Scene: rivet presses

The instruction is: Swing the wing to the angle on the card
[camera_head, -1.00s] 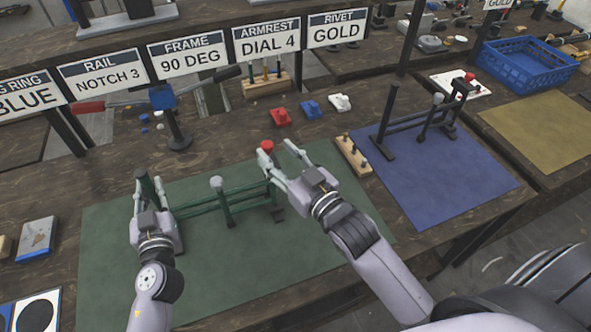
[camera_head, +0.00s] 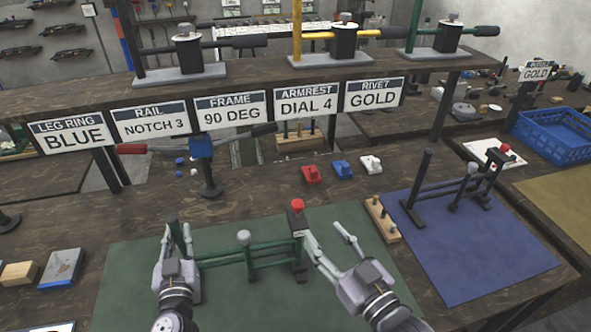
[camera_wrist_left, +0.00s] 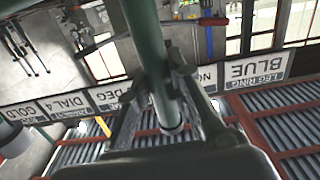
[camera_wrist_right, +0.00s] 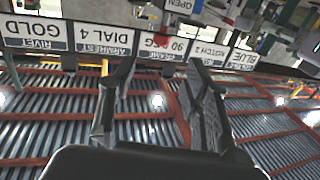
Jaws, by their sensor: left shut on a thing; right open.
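A green frame (camera_head: 222,258) with rails stands on the green mat (camera_head: 130,262). It has a dark green post at its left end, a grey-knobbed post (camera_head: 244,239) in the middle and a red-knobbed post (camera_head: 297,206) at its right end. My left gripper (camera_head: 179,240) is shut on the left-end post, which also shows between its fingers in the left wrist view (camera_wrist_left: 148,45). My right gripper (camera_head: 325,231) is open and empty just right of the red-knobbed post; I cannot tell whether a finger touches it. The FRAME card (camera_head: 231,110) reads 90 DEG.
A similar dark frame (camera_head: 425,190) stands on the blue mat (camera_head: 455,250) to the right. A wooden peg block (camera_head: 382,219) sits between the mats. Red (camera_head: 312,175), blue (camera_head: 343,170) and white (camera_head: 371,164) pieces lie behind. A blue-headed stand (camera_head: 206,170) is back left.

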